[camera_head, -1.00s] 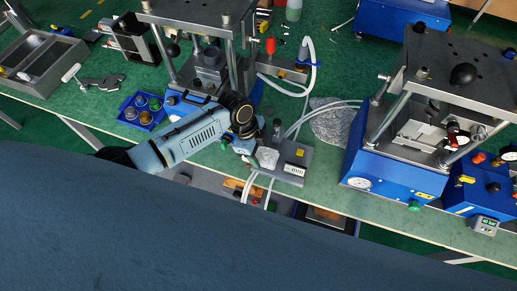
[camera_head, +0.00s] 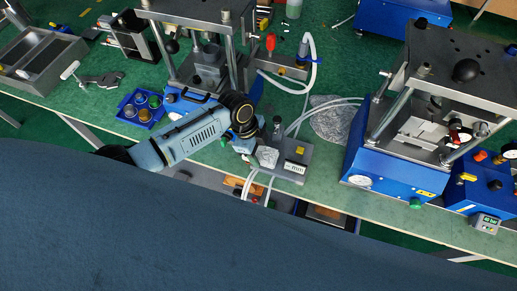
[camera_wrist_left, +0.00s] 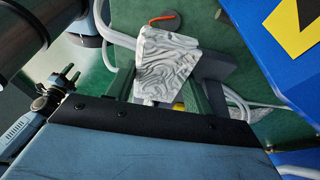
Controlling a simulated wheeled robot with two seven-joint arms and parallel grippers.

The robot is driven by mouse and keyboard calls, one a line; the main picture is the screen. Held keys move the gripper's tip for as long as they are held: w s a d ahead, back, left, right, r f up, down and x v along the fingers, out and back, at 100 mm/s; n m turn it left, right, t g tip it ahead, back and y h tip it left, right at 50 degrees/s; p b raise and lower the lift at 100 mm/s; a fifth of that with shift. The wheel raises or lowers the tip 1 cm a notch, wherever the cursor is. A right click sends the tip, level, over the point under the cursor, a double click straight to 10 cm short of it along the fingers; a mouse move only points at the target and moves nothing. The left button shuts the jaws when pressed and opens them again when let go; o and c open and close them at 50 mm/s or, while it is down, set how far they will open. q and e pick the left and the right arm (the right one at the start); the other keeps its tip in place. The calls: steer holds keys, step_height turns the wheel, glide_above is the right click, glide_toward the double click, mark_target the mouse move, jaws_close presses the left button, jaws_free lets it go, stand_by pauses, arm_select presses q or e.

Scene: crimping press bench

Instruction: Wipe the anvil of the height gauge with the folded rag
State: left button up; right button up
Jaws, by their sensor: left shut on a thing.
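The folded rag (camera_head: 267,157) is pale grey with a wavy pattern. In the left wrist view the rag (camera_wrist_left: 168,62) stands out beyond the green fingers of my left gripper (camera_wrist_left: 160,98), which is shut on it. In the head view my left gripper (camera_head: 252,150) is at the left side of the height gauge (camera_head: 298,152), a grey block with a small display and a short post. The rag is over or against the gauge's left part; I cannot tell if it touches the anvil, which is hidden. My right gripper is out of view.
A blue press (camera_head: 385,150) stands to the right and another press (camera_head: 205,70) behind my left arm. A blue tray of small cups (camera_head: 141,108) is to the left. White hoses (camera_head: 312,65) run behind the gauge. A grey crumpled sheet (camera_head: 332,122) lies between gauge and right press.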

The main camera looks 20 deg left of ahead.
arm_select(q)
steer(key=shift+f, duration=0.1)
steer(key=o, duration=0.6)
steer(key=shift+r+p, duration=0.4)
steer(key=shift+p, duration=0.1)
steer(key=c, duration=0.7)
steer(key=shift+o, duration=0.2)
